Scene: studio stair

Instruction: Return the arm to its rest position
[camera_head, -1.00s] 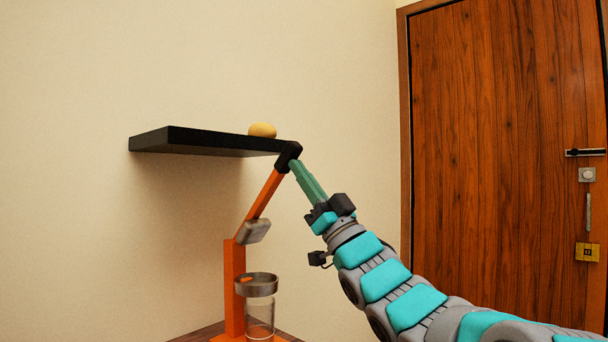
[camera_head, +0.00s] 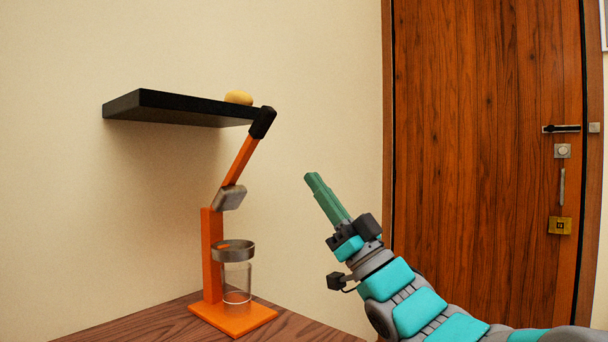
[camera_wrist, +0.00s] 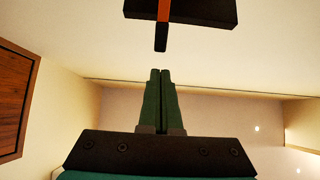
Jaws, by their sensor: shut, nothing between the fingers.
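My gripper (camera_head: 314,180) has green fingers and points up and to the left in the head view. Its fingers are together with nothing between them, and they also show side by side in the wrist view (camera_wrist: 160,75). It is in free air, to the right of an orange juicer-like press (camera_head: 211,255) and apart from it. The press has a raised orange lever with a black handle (camera_head: 262,122). The handle end also shows above my fingers in the wrist view (camera_wrist: 161,38).
A black wall shelf (camera_head: 170,108) carries a yellow rounded object (camera_head: 239,97). A clear glass (camera_head: 237,283) stands under the press's grey ring (camera_head: 233,252). The press stands on a wooden table (camera_head: 150,326). A wooden door (camera_head: 480,150) is at right.

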